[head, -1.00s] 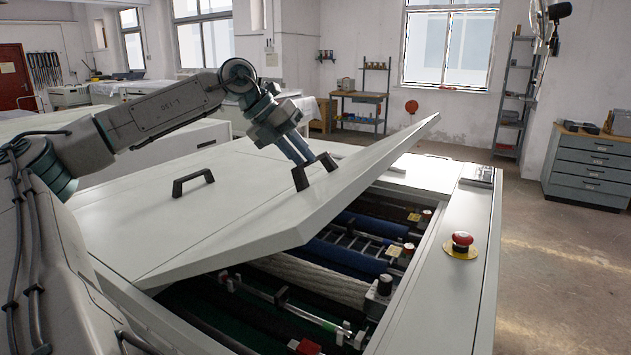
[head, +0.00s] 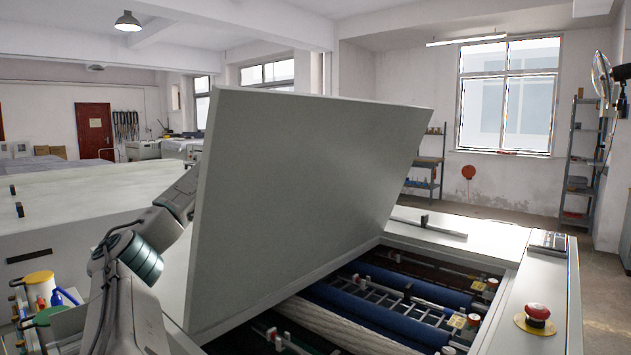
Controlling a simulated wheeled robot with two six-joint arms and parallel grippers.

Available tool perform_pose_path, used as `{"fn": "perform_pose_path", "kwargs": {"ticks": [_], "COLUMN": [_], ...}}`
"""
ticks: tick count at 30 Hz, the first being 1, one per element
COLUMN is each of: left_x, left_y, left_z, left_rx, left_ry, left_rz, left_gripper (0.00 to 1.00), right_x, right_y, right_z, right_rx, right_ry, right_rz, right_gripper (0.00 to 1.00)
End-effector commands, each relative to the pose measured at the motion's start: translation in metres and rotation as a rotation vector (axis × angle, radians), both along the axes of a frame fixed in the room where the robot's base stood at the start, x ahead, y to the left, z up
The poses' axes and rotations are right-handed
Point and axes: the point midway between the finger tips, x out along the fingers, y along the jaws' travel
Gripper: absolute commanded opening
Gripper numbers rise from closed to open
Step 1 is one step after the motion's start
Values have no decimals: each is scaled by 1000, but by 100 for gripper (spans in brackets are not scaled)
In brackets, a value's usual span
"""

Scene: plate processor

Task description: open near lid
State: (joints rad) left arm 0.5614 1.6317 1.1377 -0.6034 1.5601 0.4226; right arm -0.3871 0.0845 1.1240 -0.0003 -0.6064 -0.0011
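The raised lid (head: 300,200) is a large pale grey panel, tilted steeply up from the machine, with its underside towards me. The open bay below shows blue rollers (head: 375,318), a pale ribbed roller (head: 335,328) and metal bars. My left arm (head: 135,262) comes in from the left and passes behind the lid. My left gripper and the lid's handle are hidden behind the panel, so I cannot see whether they touch. My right gripper is not in view.
A red emergency button (head: 537,312) on a yellow base sits on the machine's right rim. A keypad (head: 547,242) lies farther back on it. Yellow and green-topped containers (head: 40,285) stand at lower left. Floor is free at the right.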

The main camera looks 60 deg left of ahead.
Motion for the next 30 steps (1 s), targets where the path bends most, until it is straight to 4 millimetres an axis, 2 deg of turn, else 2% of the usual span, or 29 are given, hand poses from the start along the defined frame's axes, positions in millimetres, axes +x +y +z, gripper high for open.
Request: {"fn": "perform_pose_path", "kwargs": {"ticks": [14,15,17,18,30], "left_x": [0,0,0,0,0], "left_y": [2,2,2,2,2], "left_z": [-1,-1,-1,-1,-1], "left_rx": [-11,-11,-11,-10,-10], "left_ry": [-1,-1,-1,-1,-1], "left_rz": [-1,-1,-1,-1,-1], "left_gripper": [0,26,38,40,40], "right_x": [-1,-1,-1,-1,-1], "right_y": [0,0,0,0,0], "right_z": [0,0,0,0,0], "right_rx": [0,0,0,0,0], "right_ry": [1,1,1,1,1], "right_rz": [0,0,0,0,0], "right_gripper": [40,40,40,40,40]}}
